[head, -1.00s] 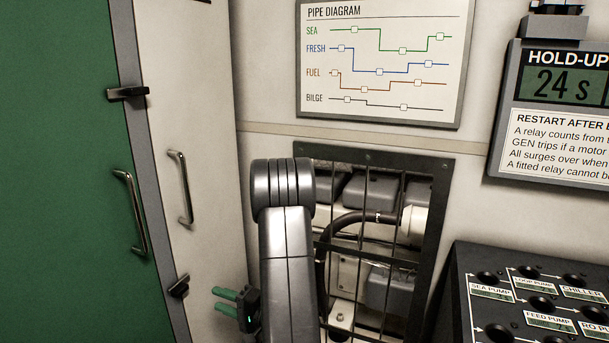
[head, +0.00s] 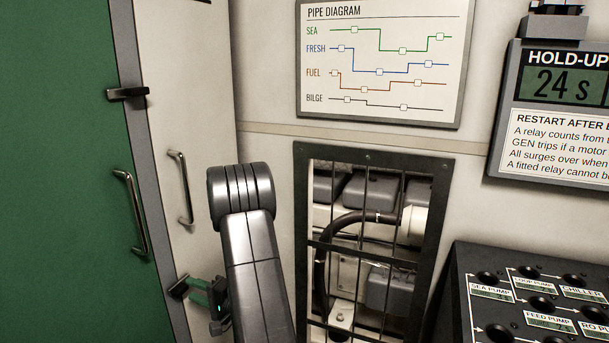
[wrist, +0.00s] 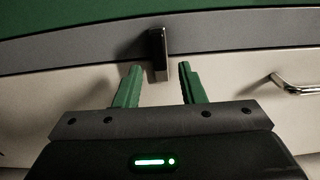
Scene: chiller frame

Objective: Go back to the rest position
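My gripper (head: 193,288) shows at the lower left of the head view, partly hidden behind my own arm. Its two green fingers point left, near the lower black latch (head: 178,286) between the green door and the white panel. In the wrist view my gripper (wrist: 160,85) has its fingers apart with nothing between them. The latch (wrist: 158,55) shows beyond the fingertips there. I cannot tell how close the fingers are to it.
A green door (head: 60,170) with a handle (head: 131,215) stands at the left, beside a white panel with a handle (head: 181,188). A barred opening (head: 447,200) with pipes lies right of my arm. A black switch panel (head: 465,265) stands at the lower right.

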